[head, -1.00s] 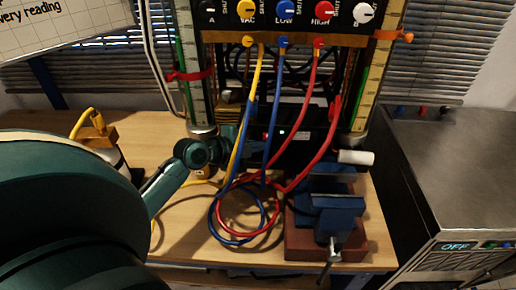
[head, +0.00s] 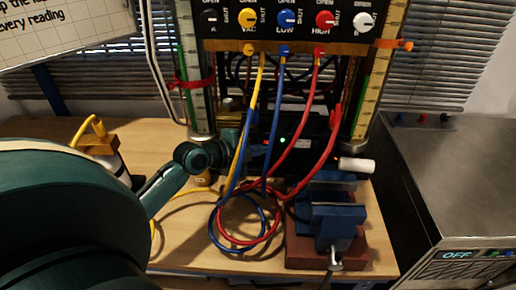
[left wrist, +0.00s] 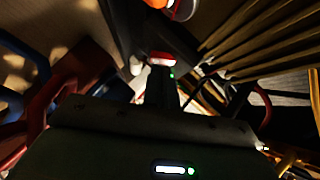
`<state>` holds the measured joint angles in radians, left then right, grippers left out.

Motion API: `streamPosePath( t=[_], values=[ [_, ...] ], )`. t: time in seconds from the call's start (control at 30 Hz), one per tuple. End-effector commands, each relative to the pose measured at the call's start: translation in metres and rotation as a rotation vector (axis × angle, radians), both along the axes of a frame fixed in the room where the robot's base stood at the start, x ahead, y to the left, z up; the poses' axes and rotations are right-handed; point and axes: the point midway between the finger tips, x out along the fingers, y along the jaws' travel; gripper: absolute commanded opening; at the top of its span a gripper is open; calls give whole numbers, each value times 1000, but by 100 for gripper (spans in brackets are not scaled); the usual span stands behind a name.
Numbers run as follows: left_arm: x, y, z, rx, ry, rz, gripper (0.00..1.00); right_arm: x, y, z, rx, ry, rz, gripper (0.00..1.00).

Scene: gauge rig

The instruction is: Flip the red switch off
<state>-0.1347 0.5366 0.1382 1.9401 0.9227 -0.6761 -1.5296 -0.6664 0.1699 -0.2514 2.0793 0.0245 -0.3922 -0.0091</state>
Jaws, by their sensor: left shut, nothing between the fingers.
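The red switch (head: 266,142) is a small red spot on the dark box (head: 300,148) low in the rig, partly hidden by hoses. In the left wrist view the red switch (left wrist: 161,59) is lit, just beyond my fingertips, with a small green light beside it. My left gripper (head: 252,146) reaches in from the left behind the yellow and blue hoses. My left gripper also shows in the left wrist view (left wrist: 162,84), shut and empty, its tips close to the switch. I cannot tell whether they touch it. My right gripper is not in view.
Yellow, blue and red hoses (head: 307,112) hang from the valve panel (head: 300,25) and coil on the table. A blue vice (head: 332,215) stands on the right, with a white cylinder (head: 357,165) behind it. A metal cabinet (head: 450,170) stands further right.

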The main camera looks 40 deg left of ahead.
Motion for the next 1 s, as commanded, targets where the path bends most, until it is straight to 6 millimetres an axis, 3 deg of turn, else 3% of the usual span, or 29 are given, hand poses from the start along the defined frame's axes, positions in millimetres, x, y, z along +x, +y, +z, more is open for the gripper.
streamPosePath(
  t=[0.2,0.37,0.7,1.0],
  values=[
    [-1,0,0,0,2,-1,0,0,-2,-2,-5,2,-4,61],
    [-30,9,9,7,4,-3,0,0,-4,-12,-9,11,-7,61],
    [-85,27,32,2,5,-1,0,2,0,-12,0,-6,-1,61],
    [-112,36,46,0,1,0,0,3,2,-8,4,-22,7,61]
  ],
)
